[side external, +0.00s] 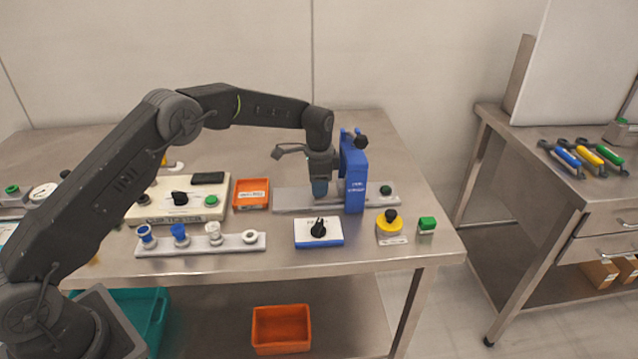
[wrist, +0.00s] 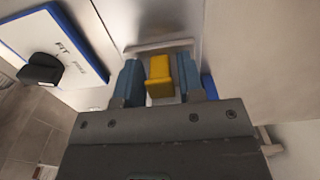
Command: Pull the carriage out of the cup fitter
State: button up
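The cup fitter is a blue upright press (side external: 355,180) with a black knob, standing on a long grey base (side external: 290,200) on the steel table. My gripper (side external: 320,190) points down over the base, just left of the blue press. In the wrist view, a yellow block (wrist: 159,78), apparently the carriage's handle, stands between my two blue fingers (wrist: 160,84). Narrow gaps show beside the block, so my gripper looks open around it. The rest of the carriage is mostly hidden by my gripper and the press.
A white panel with a black knob (side external: 318,232) stands in front of the fitter; its lettering shows in the wrist view (wrist: 70,50). A cup rack (side external: 200,246) and orange tray (side external: 251,193) are left.

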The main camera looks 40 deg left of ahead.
grip_shut()
jog(key=s+a, duration=0.7)
jog(key=shift+s+a, duration=0.2)
jog(key=shift+a, duration=0.05)
dwell(0.3)
jog(key=shift+c, duration=0.7)
grip_release()
jog(key=o, duration=0.4)
jog(key=shift+r, duration=0.1)
